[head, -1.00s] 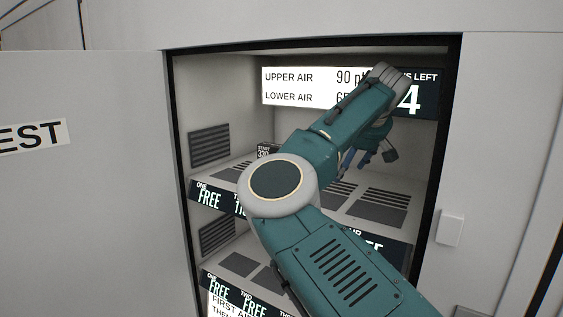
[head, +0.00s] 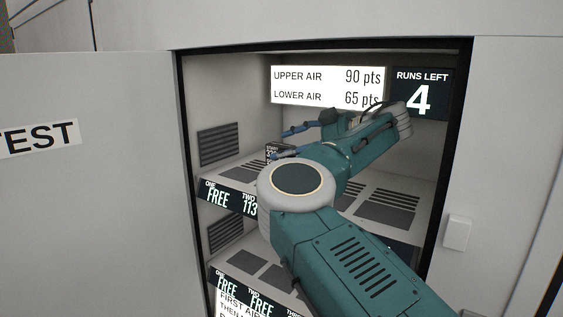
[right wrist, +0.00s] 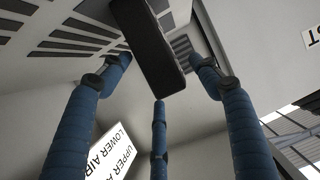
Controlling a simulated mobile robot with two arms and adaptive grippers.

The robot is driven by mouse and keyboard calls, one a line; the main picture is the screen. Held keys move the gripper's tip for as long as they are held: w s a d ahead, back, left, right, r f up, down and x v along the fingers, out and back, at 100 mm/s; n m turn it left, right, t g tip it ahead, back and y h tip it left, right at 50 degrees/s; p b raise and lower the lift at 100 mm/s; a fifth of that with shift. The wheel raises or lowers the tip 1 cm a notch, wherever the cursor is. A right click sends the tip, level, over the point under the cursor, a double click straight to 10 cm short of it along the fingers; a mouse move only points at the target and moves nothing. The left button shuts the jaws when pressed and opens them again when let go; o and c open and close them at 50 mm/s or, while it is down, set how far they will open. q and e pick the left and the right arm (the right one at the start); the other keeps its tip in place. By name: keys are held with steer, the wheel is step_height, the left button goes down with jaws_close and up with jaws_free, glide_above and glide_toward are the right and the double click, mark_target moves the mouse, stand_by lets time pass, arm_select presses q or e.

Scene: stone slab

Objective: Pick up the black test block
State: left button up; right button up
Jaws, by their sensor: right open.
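The black test block (right wrist: 152,45) is a dark, long block standing on the vented upper shelf. In the right wrist view the three spread fingers (right wrist: 159,78) frame the block, which lies between the two upper tips. I cannot tell whether any finger touches it. My left gripper is not in view.
The cabinet's dark frame (head: 455,160) borders the opening on the right. An open door marked "TEST" (head: 90,200) stands at the left. A lit points sign (head: 325,87) and a "RUNS LEFT 4" panel (head: 420,95) are on the back. A lower shelf (head: 265,268) lies below.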

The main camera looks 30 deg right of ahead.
steer(key=x, duration=0.3)
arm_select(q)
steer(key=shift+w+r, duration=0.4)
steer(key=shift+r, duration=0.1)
arm_select(e)
steer(key=shift+s+r, duration=0.1)
steer(key=shift+s, duration=0.1)
steer(key=c, duration=0.4)
jaws_close()
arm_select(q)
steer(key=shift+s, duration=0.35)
arm_select(e)
steer(key=shift+r, duration=0.15)
